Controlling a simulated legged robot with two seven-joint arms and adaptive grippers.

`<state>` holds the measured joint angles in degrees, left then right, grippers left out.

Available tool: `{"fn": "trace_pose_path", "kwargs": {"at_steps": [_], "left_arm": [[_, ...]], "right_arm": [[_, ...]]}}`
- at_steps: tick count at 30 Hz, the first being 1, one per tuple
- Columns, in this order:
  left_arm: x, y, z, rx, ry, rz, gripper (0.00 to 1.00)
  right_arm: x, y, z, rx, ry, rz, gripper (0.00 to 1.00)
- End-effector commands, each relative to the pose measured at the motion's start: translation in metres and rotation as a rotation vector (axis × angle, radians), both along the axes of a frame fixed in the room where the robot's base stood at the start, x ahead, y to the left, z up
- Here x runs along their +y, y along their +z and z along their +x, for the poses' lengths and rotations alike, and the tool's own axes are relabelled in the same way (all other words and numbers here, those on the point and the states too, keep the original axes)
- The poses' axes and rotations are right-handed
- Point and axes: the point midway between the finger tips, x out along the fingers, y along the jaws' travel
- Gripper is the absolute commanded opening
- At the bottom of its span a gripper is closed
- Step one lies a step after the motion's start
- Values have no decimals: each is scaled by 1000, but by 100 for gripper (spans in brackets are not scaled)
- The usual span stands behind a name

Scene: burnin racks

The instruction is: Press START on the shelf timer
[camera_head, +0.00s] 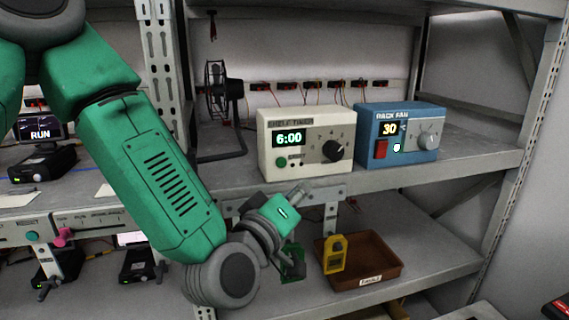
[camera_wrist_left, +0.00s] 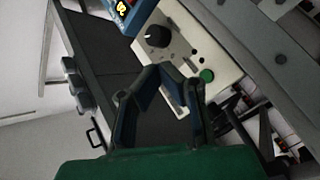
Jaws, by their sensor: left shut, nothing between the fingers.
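The shelf timer (camera_head: 315,150) is a cream box on the upper shelf, its display reading 6:00. It has a dark knob (camera_head: 334,150) and a green START button (camera_head: 281,162) at lower left. My left gripper (camera_head: 300,191) is below and in front of the timer, shut and empty, apart from the button in the head view. In the left wrist view, its fingertips (camera_wrist_left: 163,72) lie in front of the timer face (camera_wrist_left: 182,35), between the knob (camera_wrist_left: 158,36) and the green button (camera_wrist_left: 207,75). My right gripper is out of view.
A blue rack fan box (camera_head: 402,150) reading 30 stands just right of the timer. A small black fan (camera_head: 216,85) stands left behind it. The shelf front edge (camera_head: 440,172) runs below both boxes. A brown tray (camera_head: 380,279) with a yellow object (camera_head: 334,256) is on the lower shelf.

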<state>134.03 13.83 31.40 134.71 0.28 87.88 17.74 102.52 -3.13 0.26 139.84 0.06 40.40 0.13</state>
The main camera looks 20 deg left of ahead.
Motion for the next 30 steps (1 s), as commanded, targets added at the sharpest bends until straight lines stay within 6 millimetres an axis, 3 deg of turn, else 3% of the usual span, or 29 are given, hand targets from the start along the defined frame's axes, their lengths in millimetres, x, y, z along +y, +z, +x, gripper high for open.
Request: {"fn": "trace_pose_path", "kwargs": {"at_steps": [5, 21, 30], "left_arm": [[5, 1, 7, -1, 3, -1, 0], [43, 0, 63, 0, 2, -1, 0], [49, 0, 73, 1, 0, 1, 0]], "right_arm": [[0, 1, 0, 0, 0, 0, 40], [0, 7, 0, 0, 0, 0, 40], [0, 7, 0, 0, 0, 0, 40]]}}
